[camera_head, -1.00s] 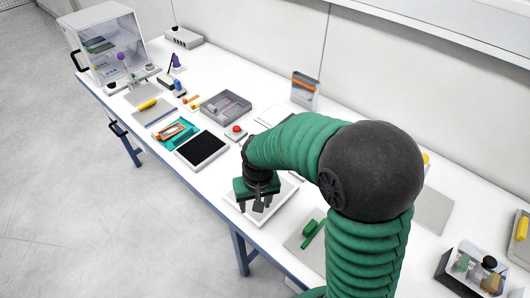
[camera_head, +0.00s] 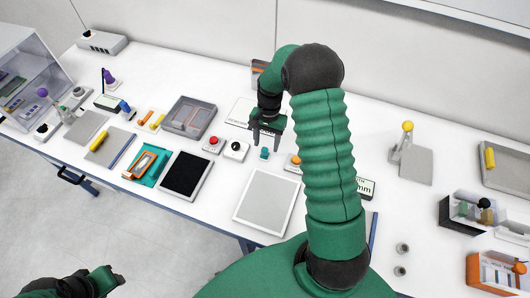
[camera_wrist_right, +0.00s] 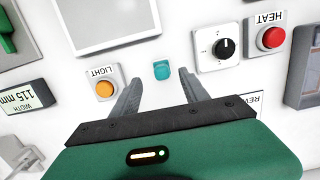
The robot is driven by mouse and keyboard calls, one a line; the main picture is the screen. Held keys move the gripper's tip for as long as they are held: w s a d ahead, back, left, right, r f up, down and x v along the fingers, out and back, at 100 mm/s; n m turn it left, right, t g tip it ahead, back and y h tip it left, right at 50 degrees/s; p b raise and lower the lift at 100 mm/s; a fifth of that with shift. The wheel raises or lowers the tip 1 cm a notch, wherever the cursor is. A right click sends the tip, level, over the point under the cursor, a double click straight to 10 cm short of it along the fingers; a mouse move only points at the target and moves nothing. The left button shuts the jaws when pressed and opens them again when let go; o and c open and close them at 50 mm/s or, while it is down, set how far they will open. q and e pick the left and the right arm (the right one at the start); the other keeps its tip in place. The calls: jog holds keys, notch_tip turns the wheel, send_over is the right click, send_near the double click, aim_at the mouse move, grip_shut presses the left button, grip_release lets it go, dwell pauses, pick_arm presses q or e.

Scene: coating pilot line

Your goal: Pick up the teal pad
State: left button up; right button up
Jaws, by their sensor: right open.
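The teal pad (camera_head: 264,153) is a small block lying on the white bench, between a black-knob box and an orange-button box. It also shows in the right wrist view (camera_wrist_right: 161,70), just beyond and between the fingertips. My right gripper (camera_head: 266,140) points down close to the pad, its jaws open and empty. In the right wrist view its fingers (camera_wrist_right: 160,78) spread to either side, apart from the pad. My left gripper (camera_head: 92,284) is at the lower left, off the bench; its jaws are unclear.
A knob box (camera_head: 235,151), a red HEAT button (camera_head: 213,144) and an orange LIGHT button (camera_wrist_right: 104,89) stand near the pad. A pale-surfaced white tray (camera_head: 267,203) lies in front. A black panel (camera_head: 186,175) and a grey bin (camera_head: 190,117) are left.

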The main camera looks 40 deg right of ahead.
aim_at(265, 148)
jog(key=f, duration=0.3)
jog(key=f+p, duration=0.1)
jog(key=f, duration=0.1)
jog(key=shift+w+a, duration=0.15)
jog(key=shift+a, duration=0.15)
jog(key=shift+a+r, duration=0.1)
jog(key=shift+c, duration=1.4)
grip_shut()
